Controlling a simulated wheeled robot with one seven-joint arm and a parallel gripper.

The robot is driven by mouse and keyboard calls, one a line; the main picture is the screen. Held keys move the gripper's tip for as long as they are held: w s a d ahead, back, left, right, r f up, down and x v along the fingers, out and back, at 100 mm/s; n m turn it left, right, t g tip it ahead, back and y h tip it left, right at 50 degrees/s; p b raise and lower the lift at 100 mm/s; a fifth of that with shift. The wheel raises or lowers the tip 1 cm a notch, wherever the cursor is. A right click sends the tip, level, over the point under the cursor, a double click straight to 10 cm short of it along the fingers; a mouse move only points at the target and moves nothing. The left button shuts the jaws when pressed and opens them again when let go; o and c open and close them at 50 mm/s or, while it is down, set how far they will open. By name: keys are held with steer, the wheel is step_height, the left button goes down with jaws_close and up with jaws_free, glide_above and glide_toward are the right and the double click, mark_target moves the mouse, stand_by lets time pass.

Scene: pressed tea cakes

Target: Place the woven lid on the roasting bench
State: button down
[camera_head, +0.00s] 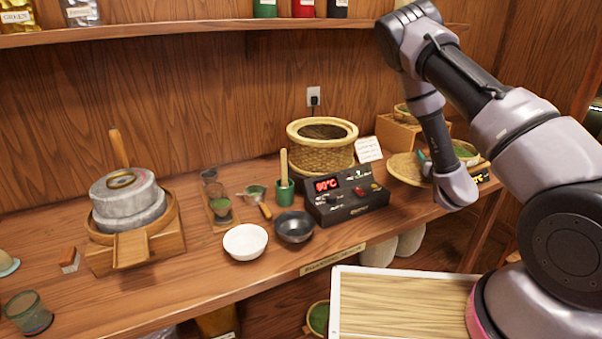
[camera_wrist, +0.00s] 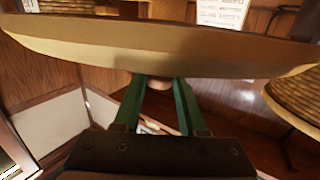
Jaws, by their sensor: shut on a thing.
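The woven lid (camera_head: 403,169) is a shallow tan disc at the right end of the bench in the head view. It fills the upper part of the wrist view (camera_wrist: 160,45) as a broad pale plate seen edge-on. My gripper (camera_wrist: 161,86) has its green fingers shut on the small knob of the lid. In the head view my gripper (camera_head: 423,157) is at the lid's right side, and the lid looks tilted. I cannot tell whether the lid touches anything. The wooden roasting bench (camera_head: 215,285) runs along the wall. An uncovered woven basket (camera_head: 322,153) stands on it.
A black heater box (camera_head: 345,205) reading 90°C stands before the basket, with a white bowl (camera_head: 245,242) and dark bowl (camera_head: 294,227) to its left. A stone mill (camera_head: 128,200) is farther left. A green-filled tray (camera_head: 465,151) is behind my gripper. The front-left bench has clear patches.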

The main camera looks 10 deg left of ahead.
steer(key=shift+w+d+f, duration=0.15)
steer(key=shift+d+f, duration=0.2)
steer(key=shift+w+f+n+y, duration=0.1)
steer(key=shift+w+n+y, duration=0.1)
steer(key=shift+n+y, duration=0.65)
steer(key=shift+w+r+y, duration=0.1)
steer(key=shift+r+y, duration=0.1)
steer(key=shift+y, duration=0.45)
steer(key=shift+r+n+g+y, duration=0.6)
steer(key=shift+r+n+y, duration=0.45)
steer(key=shift+r+y, duration=0.3)
glide_above(419, 191)
step_height(419, 191, down, 10)
steer(key=c, duration=0.8)
jaws_free()
steer(key=shift+f, duration=0.15)
steer(key=shift+c, duration=0.2)
steer(key=o, duration=0.4)
